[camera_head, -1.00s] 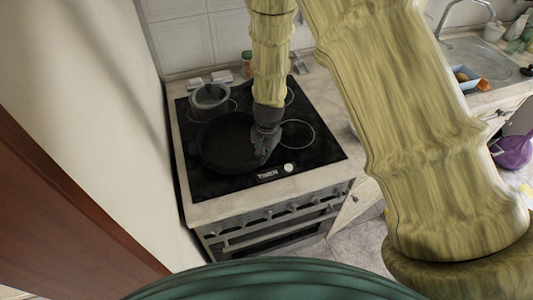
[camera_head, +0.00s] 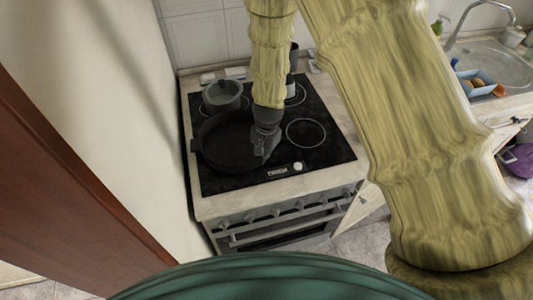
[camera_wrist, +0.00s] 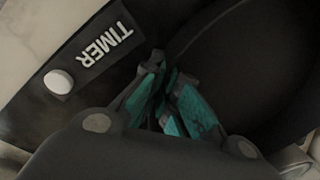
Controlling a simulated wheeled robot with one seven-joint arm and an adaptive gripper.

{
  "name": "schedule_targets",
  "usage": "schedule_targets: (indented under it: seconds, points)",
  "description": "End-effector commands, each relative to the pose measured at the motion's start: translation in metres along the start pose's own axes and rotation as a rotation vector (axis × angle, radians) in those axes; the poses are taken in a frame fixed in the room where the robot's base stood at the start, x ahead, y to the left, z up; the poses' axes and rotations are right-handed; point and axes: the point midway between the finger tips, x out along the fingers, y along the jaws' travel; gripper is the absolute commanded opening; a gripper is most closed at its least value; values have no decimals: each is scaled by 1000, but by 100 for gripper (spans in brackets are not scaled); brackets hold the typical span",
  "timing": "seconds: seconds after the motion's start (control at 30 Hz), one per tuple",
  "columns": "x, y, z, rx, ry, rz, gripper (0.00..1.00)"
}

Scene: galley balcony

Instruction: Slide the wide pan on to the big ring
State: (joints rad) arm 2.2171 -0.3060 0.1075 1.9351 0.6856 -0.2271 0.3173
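The wide pan (camera_head: 226,146) is black and lies flat on the left front of the black glass hob, its left side close to the hob's left edge. My gripper (camera_head: 264,153) points down at the pan's right side. In the wrist view my gripper's fingers (camera_wrist: 166,77) are nearly together at the pan's rim, one on each side, and look shut on it; the pan (camera_wrist: 245,60) fills the upper right. A bare ring (camera_head: 305,133) shows right of my gripper. Another ring (camera_head: 295,94) shows behind it. The pan hides whatever ring lies under it.
A grey pot (camera_head: 222,95) stands on the hob behind the pan. A dark container (camera_head: 293,55) and small items stand behind the hob. The wall is close on the left. The TIMER label (camera_wrist: 104,44) and white knob (camera_wrist: 59,81) are near my fingers. The hob's right side is clear.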

Motion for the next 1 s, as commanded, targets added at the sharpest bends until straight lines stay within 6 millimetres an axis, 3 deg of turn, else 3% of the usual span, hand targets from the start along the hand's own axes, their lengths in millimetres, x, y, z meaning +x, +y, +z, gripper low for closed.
schedule_targets:
  seconds: [0.47,0.6,0.87,1.0]
  points:
    - [0,-4,4,-1,0,-1,0]
    - [0,-4,4,-1,0,-1,28]
    - [2,-2,5,-1,-2,2,32]
    - [2,-2,5,-1,-2,1,58]
